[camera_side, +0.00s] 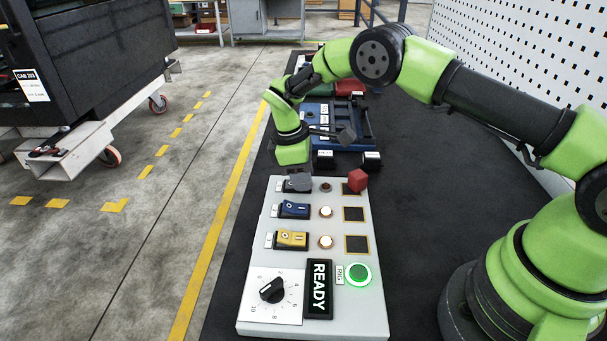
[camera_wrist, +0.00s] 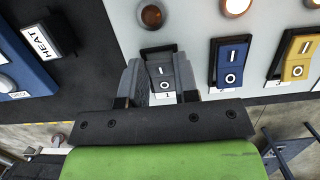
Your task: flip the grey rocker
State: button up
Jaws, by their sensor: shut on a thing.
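The grey rocker (camera_wrist: 161,72) is a dark grey switch with I and O marks, on a light panel (camera_side: 262,252). In the wrist view, my gripper (camera_wrist: 160,78) has one finger on each side of it, close against its sides. In the side view, my gripper (camera_side: 299,183) is down at the panel's far end and hides most of the rocker. The round lamp (camera_side: 325,187) beside that rocker looks dark brownish and unlit.
Blue (camera_side: 294,210) and yellow (camera_side: 291,240) rockers sit nearer, with bright lamps. A dial (camera_side: 272,290), READY sign (camera_side: 319,287) and green button (camera_side: 358,273) are at the near end.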

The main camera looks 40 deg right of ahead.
jog(key=o, duration=0.9)
jog(key=r, duration=0.3)
jog(key=w+a+r, duration=0.1)
jog(key=r, duration=0.5)
jog(key=shift+w+a+r, duration=0.25)
jog(key=shift+r, duration=0.15)
jog(key=shift+r, duration=0.1)
